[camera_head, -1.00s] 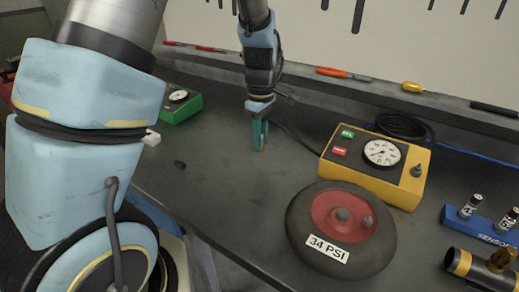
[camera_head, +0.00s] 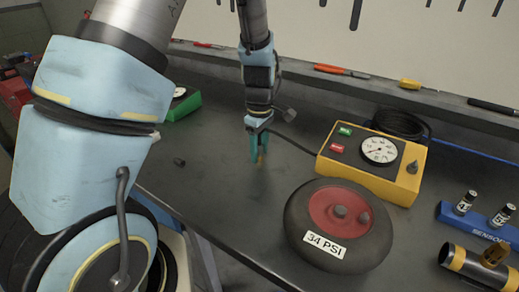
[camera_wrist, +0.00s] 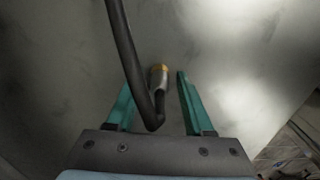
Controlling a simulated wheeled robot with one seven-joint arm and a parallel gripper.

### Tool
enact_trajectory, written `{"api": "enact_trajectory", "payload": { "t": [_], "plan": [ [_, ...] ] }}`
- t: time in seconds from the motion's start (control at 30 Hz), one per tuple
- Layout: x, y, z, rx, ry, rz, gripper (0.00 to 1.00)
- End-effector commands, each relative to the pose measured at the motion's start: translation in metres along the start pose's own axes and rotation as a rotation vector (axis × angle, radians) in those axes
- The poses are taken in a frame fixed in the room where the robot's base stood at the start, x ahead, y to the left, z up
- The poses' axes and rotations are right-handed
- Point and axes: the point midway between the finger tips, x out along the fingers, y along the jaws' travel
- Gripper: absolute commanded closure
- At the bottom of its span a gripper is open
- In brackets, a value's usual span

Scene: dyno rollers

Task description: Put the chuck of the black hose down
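My gripper (camera_head: 258,152) points down over the grey bench, left of the yellow gauge box (camera_head: 408,187). In the wrist view, my gripper (camera_wrist: 156,82) is open, with a gap on each side of the chuck. The chuck (camera_wrist: 159,78), metal with a yellow-orange end, is between the two green fingers, apart from both. The black hose (camera_wrist: 122,45) bends near the palm and joins it. In the head view the hose (camera_head: 293,142) runs to the yellow box, and the chuck is mostly hidden by the fingers. Whether it touches the bench is unclear.
A wheel (camera_head: 298,210) marked 34 PSI lies in front of the yellow box. A blue sensor rack (camera_head: 450,215) and a dark tube (camera_head: 466,267) are at right. A green gauge box (camera_head: 184,103) and a small black piece (camera_head: 179,162) are at left. Bench around my gripper is clear.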

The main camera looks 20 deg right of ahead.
Motion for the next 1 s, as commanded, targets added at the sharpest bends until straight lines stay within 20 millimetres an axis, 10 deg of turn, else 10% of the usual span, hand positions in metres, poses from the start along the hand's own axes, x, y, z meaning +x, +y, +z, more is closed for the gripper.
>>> {"api": "enact_trajectory", "payload": {
  "t": [0.43,1.0],
  "plan": [
    [-0.013,0.001,0.0,0.001,0.001,0.004,0.44],
    [-0.114,0.001,0.0,-0.001,0.0,0.002,0.44]
  ]
}}
